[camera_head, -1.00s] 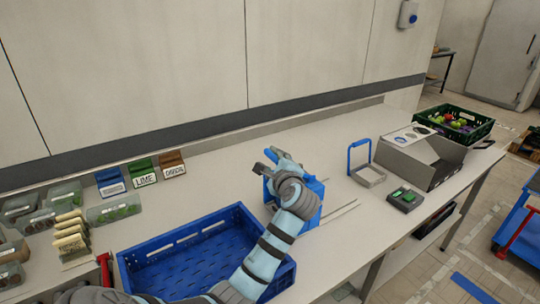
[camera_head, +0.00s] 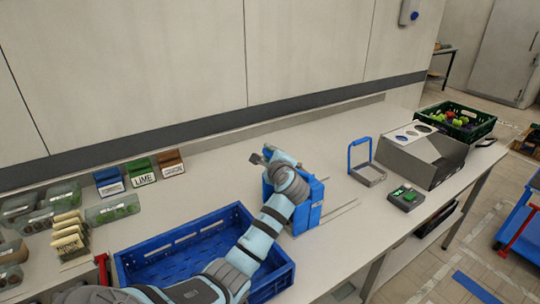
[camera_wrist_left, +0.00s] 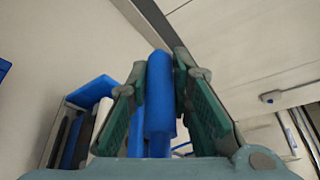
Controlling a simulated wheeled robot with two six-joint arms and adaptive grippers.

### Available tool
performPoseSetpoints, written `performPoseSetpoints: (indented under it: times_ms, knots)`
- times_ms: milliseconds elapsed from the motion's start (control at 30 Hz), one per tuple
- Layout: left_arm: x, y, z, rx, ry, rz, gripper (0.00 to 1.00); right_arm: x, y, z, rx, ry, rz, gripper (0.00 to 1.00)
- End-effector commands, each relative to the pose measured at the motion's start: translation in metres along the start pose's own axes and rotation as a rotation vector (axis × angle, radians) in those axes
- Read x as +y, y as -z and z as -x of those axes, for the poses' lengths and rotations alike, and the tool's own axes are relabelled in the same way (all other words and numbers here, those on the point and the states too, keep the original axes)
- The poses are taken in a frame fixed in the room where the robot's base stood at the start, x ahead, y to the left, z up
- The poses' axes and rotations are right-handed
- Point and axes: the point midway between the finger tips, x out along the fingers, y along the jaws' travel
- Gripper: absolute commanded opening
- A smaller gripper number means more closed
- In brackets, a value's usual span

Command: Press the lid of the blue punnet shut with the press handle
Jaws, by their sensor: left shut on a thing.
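A blue press (camera_head: 314,207) stands on the table right of the blue crate, partly covered by my left arm. My left gripper (camera_head: 263,154) is at the far upper end of that arm, over the back left of the press. In the left wrist view the left gripper's green fingers (camera_wrist_left: 160,92) are shut on a blue round bar, the press handle (camera_wrist_left: 160,105). A blue-topped body with white and dark slabs shows left of them; I cannot tell which part it is. I cannot make out the blue punnet or its lid. My right gripper is not in view.
The blue crate (camera_head: 125,262) lies under my left arm. Label blocks (camera_head: 143,175) and clear punnets (camera_head: 112,210) stand at the left. Thin metal rails (camera_head: 338,213) lie right of the press, then a blue-handled tray (camera_head: 371,178), a scale (camera_head: 405,198) and a grey box (camera_head: 425,157).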

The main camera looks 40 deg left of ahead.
Motion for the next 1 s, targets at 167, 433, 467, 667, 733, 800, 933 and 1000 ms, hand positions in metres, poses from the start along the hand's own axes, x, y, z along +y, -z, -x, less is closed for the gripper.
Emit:
performPoseSetpoints:
  times_ms: [167, 433, 467, 667, 733, 800, 933, 1000]
  knots:
    - [0.001, 0.001, 0.000, 0.003, 0.000, 0.002, 0.00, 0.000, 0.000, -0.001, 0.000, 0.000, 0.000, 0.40]
    - [0.013, 0.002, 0.000, 0.003, 0.027, 0.066, 0.00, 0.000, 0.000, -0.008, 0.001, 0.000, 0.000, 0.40]
    - [0.016, 0.002, 0.000, 0.003, 0.032, 0.081, 0.00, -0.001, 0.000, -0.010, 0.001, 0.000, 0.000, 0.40]
    - [0.036, 0.005, -0.002, 0.002, 0.083, 0.204, 0.00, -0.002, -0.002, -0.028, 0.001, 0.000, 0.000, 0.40]
    - [0.044, 0.006, -0.002, 0.002, 0.104, 0.253, 0.00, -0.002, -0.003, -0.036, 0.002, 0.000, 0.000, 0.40]
    - [0.051, 0.008, -0.003, 0.002, 0.124, 0.303, 0.00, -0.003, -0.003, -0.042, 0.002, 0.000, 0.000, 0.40]
    - [0.061, 0.010, -0.004, 0.001, 0.141, 0.346, 0.00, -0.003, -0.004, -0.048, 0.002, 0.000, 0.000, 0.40]
    - [0.066, 0.012, -0.004, 0.002, 0.140, 0.345, 0.00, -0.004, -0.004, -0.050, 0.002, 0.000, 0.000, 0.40]
